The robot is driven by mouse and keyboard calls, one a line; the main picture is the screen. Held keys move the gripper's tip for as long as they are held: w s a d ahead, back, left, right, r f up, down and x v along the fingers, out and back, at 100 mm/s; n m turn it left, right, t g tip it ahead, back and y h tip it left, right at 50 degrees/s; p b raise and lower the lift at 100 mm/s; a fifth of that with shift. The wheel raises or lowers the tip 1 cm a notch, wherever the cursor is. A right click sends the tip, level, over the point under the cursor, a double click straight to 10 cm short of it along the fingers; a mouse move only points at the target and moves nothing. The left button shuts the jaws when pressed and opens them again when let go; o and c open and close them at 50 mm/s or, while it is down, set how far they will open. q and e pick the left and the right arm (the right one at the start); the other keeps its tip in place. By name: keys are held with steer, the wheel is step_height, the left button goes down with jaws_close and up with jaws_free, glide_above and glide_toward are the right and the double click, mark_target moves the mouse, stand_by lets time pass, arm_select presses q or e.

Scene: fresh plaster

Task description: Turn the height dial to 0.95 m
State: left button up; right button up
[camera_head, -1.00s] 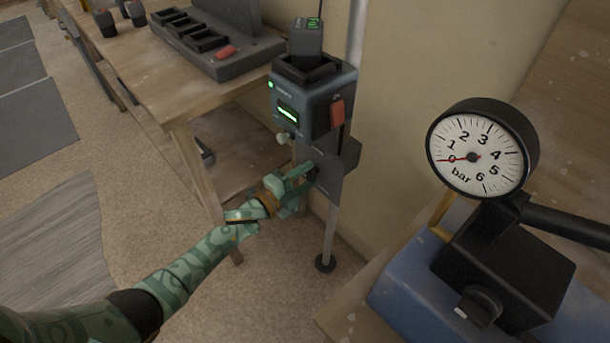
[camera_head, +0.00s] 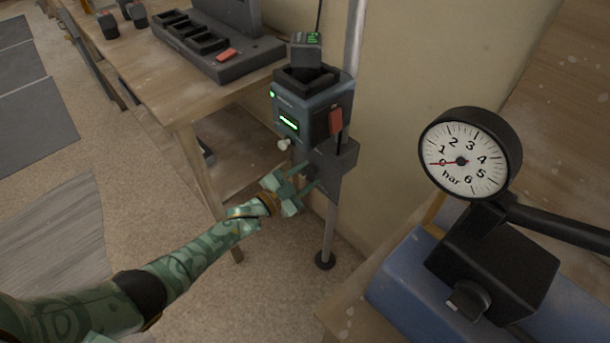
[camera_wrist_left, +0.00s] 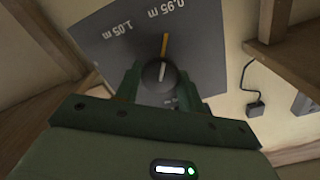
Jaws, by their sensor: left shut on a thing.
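The height dial (camera_wrist_left: 158,76) is a round dark knob on a grey plate (camera_wrist_left: 110,42), seen in the left wrist view. My left gripper (camera_wrist_left: 159,88) is shut on it, one green finger on each side. A pale line on the knob points up toward a yellow line on the plate, roughly in line with it. The yellow line runs toward the upside-down 0.95 m label (camera_wrist_left: 166,8). The 1.05 m label (camera_wrist_left: 122,27) is to its left. Lower lettering is partly hidden. In the head view, my left gripper (camera_head: 309,178) reaches the post-mounted unit (camera_head: 310,110); the dial is hidden there.
A workbench (camera_head: 175,92) with a slotted dark rack (camera_head: 235,62) stands at the back left. A pressure gauge (camera_head: 466,158) on a black block and blue case is at the right. A red tag (camera_head: 335,121) is on the unit's side.

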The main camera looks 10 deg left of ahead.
arm_select(q)
steer(key=shift+a+f, duration=0.1)
stand_by(0.4)
steer(key=o, duration=1)
steer(key=p+v, duration=0.4)
steer(key=v, duration=1.2)
steer(key=shift+s+a, duration=0.1)
steer(key=shift+s, duration=0.05)
arm_select(e)
steer(key=r, duration=0.1)
steer(key=w+r, duration=0.1)
steer(key=r, duration=0.2)
steer(key=shift+w, duration=0.3)
